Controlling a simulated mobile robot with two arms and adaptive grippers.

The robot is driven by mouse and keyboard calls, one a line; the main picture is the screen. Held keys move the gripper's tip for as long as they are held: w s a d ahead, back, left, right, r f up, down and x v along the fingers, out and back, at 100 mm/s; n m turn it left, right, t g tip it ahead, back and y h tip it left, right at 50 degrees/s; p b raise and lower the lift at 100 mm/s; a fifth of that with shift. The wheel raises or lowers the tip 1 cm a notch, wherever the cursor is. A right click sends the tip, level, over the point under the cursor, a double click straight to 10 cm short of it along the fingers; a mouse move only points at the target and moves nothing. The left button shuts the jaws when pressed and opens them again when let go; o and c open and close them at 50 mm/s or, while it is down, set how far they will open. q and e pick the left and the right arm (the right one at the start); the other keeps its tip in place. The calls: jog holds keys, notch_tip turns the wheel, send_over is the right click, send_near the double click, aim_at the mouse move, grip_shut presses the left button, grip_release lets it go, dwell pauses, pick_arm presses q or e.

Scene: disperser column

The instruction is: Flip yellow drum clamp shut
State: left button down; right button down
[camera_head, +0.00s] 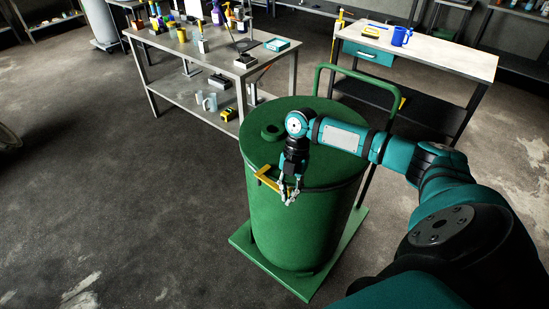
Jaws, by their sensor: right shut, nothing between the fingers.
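A green drum (290,225) with a green lid stands upright in the middle of the view. A yellow clamp (265,177) sits at the front rim of the lid, partly hidden by my right gripper. My right gripper (288,199) is shut and empty, pointing down at the front rim, just right of the clamp. Whether it touches the clamp is not clear. My right arm comes in from the right, over the lid. My left gripper is not in view.
The drum stands on a green wheeled-cart platform (308,287) with a green handle (352,77) behind it. A cluttered metal workbench (170,46) stands at the back left, another table (430,52) at the back right. The floor on the left is clear.

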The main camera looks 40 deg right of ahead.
jog(key=shift+d, duration=0.65)
